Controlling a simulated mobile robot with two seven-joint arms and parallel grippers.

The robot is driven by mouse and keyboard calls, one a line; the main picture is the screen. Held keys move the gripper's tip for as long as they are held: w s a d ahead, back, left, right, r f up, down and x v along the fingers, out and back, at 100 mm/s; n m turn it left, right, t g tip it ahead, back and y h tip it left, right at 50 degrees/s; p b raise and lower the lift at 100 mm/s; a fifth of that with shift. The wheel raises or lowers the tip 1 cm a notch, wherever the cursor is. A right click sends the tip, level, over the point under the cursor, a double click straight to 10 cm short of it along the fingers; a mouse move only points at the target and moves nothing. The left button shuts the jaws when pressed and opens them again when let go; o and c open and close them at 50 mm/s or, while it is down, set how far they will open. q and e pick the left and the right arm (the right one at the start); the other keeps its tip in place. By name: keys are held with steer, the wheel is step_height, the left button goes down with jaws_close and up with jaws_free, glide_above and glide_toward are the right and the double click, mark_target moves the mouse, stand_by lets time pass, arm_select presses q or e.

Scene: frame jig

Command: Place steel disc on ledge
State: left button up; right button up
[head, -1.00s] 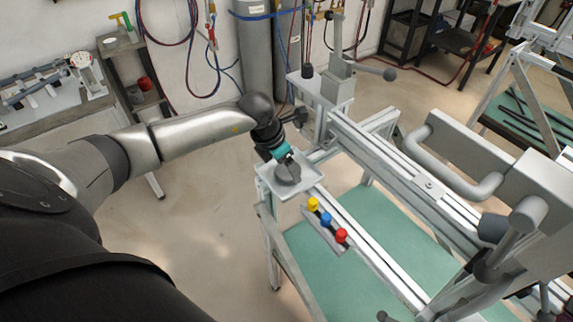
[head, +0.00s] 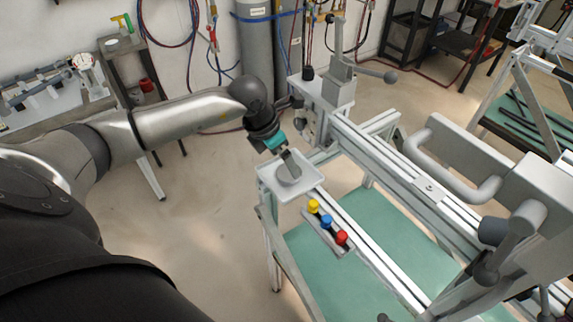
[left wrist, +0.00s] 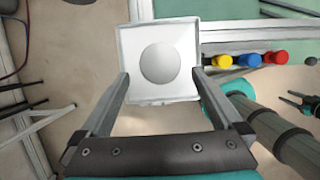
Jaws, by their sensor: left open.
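The steel disc (head: 288,174) lies flat on the white square ledge (head: 309,187), which has a low raised rim. The left wrist view shows the disc (left wrist: 159,63) as a grey circle near the middle of the ledge (left wrist: 186,33), clear of the rim. My left gripper (head: 289,158) is just above the disc in the head view, coming in from the upper left. In the left wrist view the two fingers (left wrist: 160,76) stand wide apart with nothing between their tips.
A strip with yellow, blue and red knobs (head: 326,220) sits just right of the ledge. Aluminium rails (head: 365,250) and a large grey clamp with a handle (head: 450,165) fill the right side. A post with a lever (head: 340,75) stands behind. Open floor lies left of the ledge.

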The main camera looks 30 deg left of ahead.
arm_select(q)
steer(key=d+v, duration=0.1)
steer(key=v, duration=0.6)
steer(key=shift+a+r, duration=0.3)
steer(key=shift+a, duration=0.25)
steer(key=shift+s, duration=0.15)
stand_by(0.7)
